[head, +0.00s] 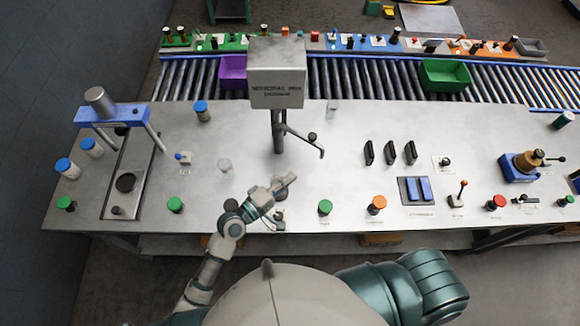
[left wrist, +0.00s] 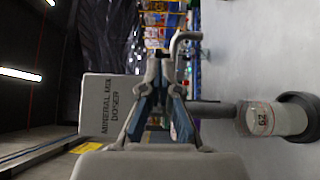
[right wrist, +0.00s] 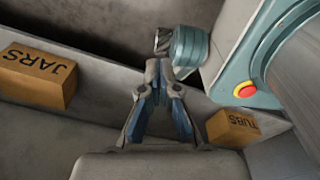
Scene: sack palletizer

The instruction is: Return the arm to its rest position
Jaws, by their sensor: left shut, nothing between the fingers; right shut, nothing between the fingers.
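My left arm reaches over the front edge of the steel table, and its gripper (head: 286,184) is above the tabletop, in front of the mineral mix doser (head: 277,85). The jaws (left wrist: 165,62) are shut and empty in the left wrist view, with the doser box (left wrist: 108,105) behind them. A white jar marked 62 (left wrist: 268,119) stands to the right of the jaws there, apart from them. My right gripper (right wrist: 158,68) is shut and empty in the right wrist view, pointing towards the floor area; it is hidden in the head view.
Green buttons (head: 175,204) and an orange one (head: 376,203) line the table's front edge. A blue press frame (head: 110,115) stands at left. A roller conveyor (head: 330,80) runs behind. Boxes marked JARS (right wrist: 38,75) and TUBS (right wrist: 232,127) lie near my right gripper.

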